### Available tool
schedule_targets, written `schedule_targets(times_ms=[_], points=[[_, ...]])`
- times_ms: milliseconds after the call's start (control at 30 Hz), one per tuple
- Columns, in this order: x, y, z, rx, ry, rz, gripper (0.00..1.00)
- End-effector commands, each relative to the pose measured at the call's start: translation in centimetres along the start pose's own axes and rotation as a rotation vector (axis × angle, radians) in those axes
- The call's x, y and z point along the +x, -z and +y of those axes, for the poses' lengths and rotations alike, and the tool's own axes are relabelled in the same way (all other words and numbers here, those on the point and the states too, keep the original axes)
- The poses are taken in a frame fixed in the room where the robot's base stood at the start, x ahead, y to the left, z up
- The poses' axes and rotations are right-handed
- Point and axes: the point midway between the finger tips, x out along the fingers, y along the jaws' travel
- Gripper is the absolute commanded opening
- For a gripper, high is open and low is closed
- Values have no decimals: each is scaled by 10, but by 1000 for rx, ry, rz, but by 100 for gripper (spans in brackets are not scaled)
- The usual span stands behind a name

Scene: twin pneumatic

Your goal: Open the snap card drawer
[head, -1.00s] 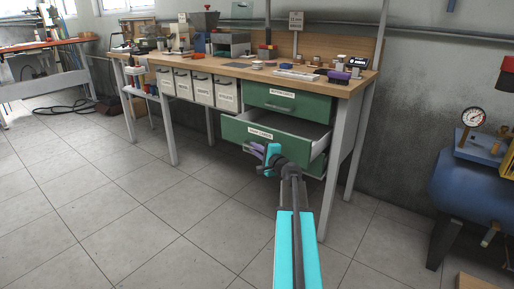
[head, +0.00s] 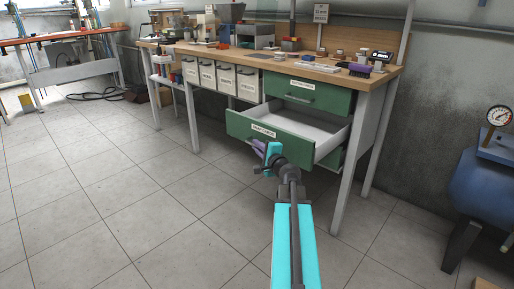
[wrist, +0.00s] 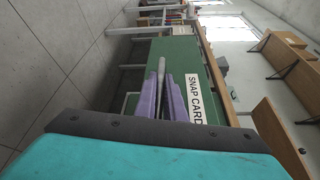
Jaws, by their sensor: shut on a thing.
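The green snap card drawer (head: 240,126) is pulled well out from under the workbench, and its pale empty-looking inside shows. Its front also fills the middle of the wrist view (wrist: 185,60), with the label "SNAP CARD" (wrist: 193,98) seen sideways. My gripper (head: 258,147) is at the front of this drawer, below the label. In the wrist view its purple fingers (wrist: 165,98) are closed around the grey bar handle (wrist: 161,70). In the head view the fingers hide most of the handle.
Another green drawer (head: 306,90) above is shut. Several pale labelled bins (head: 222,78) hang to its left under the wooden benchtop (head: 345,75). A bench leg (head: 352,165) stands right of the open drawer. A blue tank (head: 472,195) is at far right. The tiled floor (head: 130,215) in front is clear.

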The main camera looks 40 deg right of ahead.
Motion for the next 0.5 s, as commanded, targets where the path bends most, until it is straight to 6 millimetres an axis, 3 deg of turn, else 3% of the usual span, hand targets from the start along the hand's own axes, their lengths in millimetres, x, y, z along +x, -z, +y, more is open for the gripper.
schedule_targets(times_ms=[100, 133, 200, 500], points=[[-1, 4, 0, -1, 0, 6, 0], [-1, 4, 0, -1, 1, 6, 14], [-1, 4, 0, -1, 1, 6, 26], [-1, 4, -1, 0, 1, 4, 28]])
